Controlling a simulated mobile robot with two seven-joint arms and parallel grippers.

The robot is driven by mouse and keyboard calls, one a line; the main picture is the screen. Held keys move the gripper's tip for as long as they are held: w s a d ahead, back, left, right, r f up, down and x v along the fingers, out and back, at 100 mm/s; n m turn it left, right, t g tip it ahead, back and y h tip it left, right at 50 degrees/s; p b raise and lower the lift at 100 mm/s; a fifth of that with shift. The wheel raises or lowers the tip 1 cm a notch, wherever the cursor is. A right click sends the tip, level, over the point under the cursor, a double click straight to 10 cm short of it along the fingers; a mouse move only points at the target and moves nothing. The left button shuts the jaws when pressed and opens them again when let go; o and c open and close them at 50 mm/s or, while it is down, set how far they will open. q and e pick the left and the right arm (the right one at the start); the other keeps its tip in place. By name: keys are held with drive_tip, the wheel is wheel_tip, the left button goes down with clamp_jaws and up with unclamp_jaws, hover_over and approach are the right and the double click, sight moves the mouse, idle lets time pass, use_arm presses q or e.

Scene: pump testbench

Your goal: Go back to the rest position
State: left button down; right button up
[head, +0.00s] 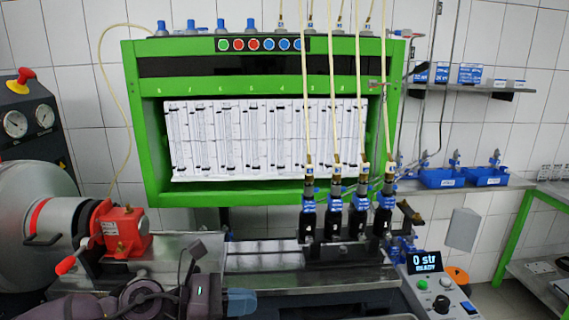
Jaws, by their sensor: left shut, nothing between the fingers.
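My left gripper (238,302) is low in the head view, left of centre, with its dark arm coming in from the bottom left. Its bluish fingertips are together with nothing between them. They are in front of the metal bench (262,256) and point right. The gripper appears apart from everything on the bench. My right gripper is not in the picture.
A red pump (122,232) with a lever stands just behind my left arm. Several black-and-blue fittings (334,218) with hoses stand right of centre under the green test frame (134,120). A control box (436,290) is at lower right.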

use_arm(q)
drive_tip(key=a+r+n+t+y, duration=0.25)
drive_tip(key=n+t, duration=0.95)
drive_tip(key=n, duration=0.6)
drive_tip(key=s+a+f+n+t+y, duration=0.1)
drive_tip(key=a+f+n+y, duration=0.2)
drive_tip(key=a+n+y, duration=0.45)
drive_tip(key=s+a+f+n+t+y, duration=0.1)
drive_tip(key=a+f+n+y, duration=0.25)
drive_tip(key=n, duration=0.65)
drive_tip(key=s+a+f+n+g+y, duration=0.1)
drive_tip(key=s+a+f+n+g, duration=0.1)
drive_tip(key=s+f+n+g, duration=0.4)
drive_tip(key=s+a+f+n+g+y, duration=0.1)
drive_tip(key=s+a+f+n+g, duration=0.25)
drive_tip(key=s, duration=0.55)
drive_tip(key=s+a+f+n+g+y, duration=0.1)
drive_tip(key=s+a+f+n+g, duration=0.1)
drive_tip(key=s+f+n+g, duration=0.35)
drive_tip(key=w+f+t, duration=0.6)
drive_tip(key=f+t, duration=0.3)
drive_tip(key=shift+d+h, duration=0.25)
drive_tip(key=shift+h, duration=0.1)
drive_tip(key=shift+m, duration=0.25)
